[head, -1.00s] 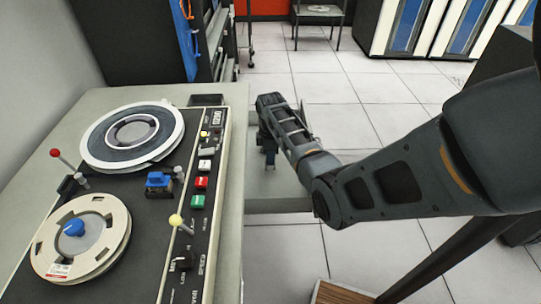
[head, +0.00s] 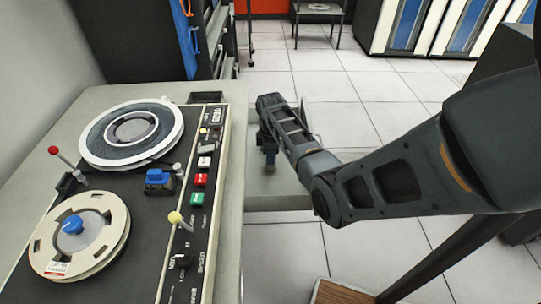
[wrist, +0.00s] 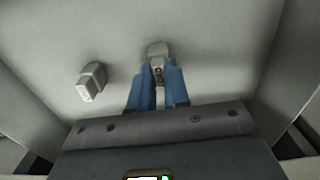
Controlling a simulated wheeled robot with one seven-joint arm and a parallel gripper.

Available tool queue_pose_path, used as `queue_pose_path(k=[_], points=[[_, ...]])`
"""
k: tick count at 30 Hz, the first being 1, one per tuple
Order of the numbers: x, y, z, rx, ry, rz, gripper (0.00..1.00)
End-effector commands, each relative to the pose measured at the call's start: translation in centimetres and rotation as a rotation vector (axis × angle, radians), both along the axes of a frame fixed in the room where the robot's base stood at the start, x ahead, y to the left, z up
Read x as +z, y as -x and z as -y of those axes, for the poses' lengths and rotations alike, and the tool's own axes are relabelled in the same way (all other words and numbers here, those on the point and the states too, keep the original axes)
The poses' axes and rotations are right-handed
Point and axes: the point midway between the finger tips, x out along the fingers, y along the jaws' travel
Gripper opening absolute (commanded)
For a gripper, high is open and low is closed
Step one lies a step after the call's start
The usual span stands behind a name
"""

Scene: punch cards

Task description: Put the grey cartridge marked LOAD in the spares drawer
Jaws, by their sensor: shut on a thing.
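My gripper (wrist: 158,92) has blue fingers, shut on a small grey cartridge (wrist: 158,50) with dark marks on its face; I cannot read them for sure. In the head view my gripper (head: 269,160) points down into the open grey drawer (head: 280,203) to the right of the tape console. In the wrist view the pale drawer floor (wrist: 215,50) lies below the fingers. The held cartridge is close to that floor; I cannot tell whether it touches. The head view does not show the cartridge clearly.
Another small grey block (wrist: 92,82) lies in the drawer, left of my fingers and apart from them. Drawer walls rise on both sides. The console (head: 150,215) with reels and levers stands left of my arm.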

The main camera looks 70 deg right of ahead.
Motion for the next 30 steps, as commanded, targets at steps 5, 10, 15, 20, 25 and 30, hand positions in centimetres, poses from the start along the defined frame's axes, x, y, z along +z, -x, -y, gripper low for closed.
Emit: queue_pose_path(k=[5, 10, 15, 20, 25, 30], points=[[-0.5, 0.0, 0.0, 0.000, 0.000, 0.000, 0.00], [-0.9, 0.0, 0.0, 0.000, 0.000, 0.000, 0.00], [-1.2, 0.0, 0.0, 0.000, 0.000, 0.000, 0.00], [-1.2, 0.0, 0.0, 0.000, 0.000, 0.000, 0.26], [-1.2, 0.0, 0.0, 0.000, 0.000, 0.000, 0.42], [-1.2, 0.0, 0.0, 0.000, 0.000, 0.000, 0.46]])
